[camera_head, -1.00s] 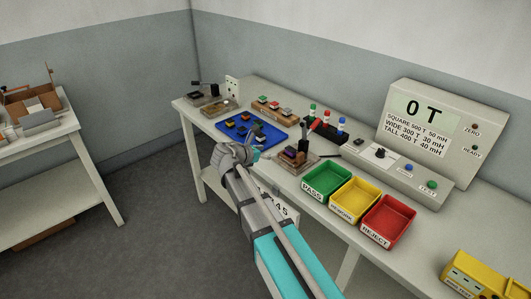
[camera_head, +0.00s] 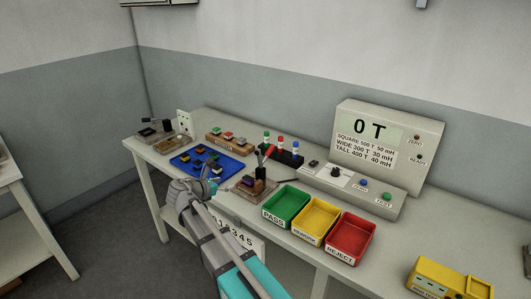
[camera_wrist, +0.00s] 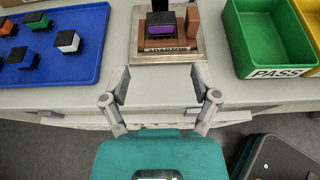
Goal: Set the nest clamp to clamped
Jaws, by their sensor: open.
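The adapter nest (camera_head: 245,188), a fixture on a light base with a brown block, stands near the bench's front edge, left of the green tray. The wrist view shows it at the top (camera_wrist: 168,57), with a purple and black part (camera_wrist: 161,27) seated in it. My gripper (camera_wrist: 162,88) is open and empty, in front of the nest at the bench edge. It also shows in the head view (camera_head: 209,187), left of the nest.
A blue tray (camera_wrist: 88,70) with several small parts lies left of the nest. Green (camera_head: 287,207), yellow (camera_head: 315,221) and red (camera_head: 351,238) trays stand to its right.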

